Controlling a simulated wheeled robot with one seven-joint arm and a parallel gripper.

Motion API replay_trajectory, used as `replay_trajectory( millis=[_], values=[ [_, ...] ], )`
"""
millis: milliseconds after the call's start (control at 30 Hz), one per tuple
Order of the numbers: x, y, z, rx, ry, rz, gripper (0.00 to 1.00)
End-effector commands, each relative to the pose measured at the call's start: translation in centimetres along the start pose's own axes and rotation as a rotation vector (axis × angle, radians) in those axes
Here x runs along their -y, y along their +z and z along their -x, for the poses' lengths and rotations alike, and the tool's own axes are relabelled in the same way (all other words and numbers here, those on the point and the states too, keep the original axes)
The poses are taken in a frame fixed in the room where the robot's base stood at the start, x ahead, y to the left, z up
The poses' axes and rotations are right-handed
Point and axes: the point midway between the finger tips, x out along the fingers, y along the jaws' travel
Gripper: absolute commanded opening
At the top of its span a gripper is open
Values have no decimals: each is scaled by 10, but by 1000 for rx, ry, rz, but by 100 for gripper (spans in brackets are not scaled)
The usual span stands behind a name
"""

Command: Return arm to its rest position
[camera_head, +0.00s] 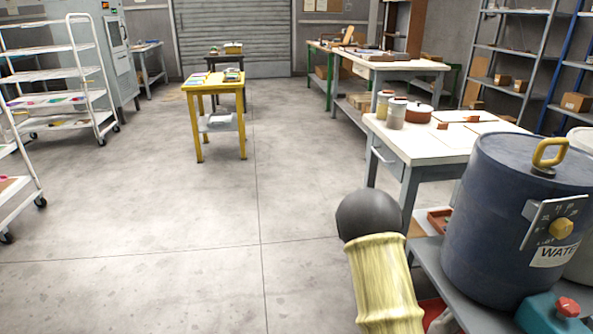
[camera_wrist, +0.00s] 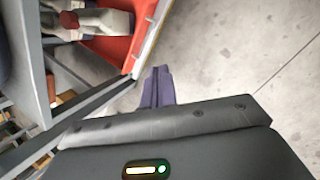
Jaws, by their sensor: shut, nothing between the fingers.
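My gripper (camera_wrist: 160,72) shows in the wrist view as two dark purple fingers side by side. They are shut together, with nothing between them. The fingers point away over the bare grey floor, just right of a metal frame and below a red surface. In the head view my arm rises from the bottom edge as a pale yellow sleeved part with a dark round end, left of the blue water drum (camera_head: 515,215). My gripper does not show in the head view.
The drum stands on a grey cart (camera_head: 432,262) at the right. A white-topped bench (camera_head: 440,150) with jars stands behind it. A yellow table (camera_head: 213,86) stands farther back and white shelf carts (camera_head: 58,65) at the left. The floor (camera_head: 190,220) between is clear.

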Motion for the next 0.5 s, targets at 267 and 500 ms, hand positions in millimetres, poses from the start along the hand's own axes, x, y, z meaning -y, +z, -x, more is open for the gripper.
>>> replay_trajectory(
  millis=[267, 500],
  values=[
    [30, 27, 91, -138, -102, -306, 0],
    [65, 54, 160, -238, -188, -535, 0]
  ],
)
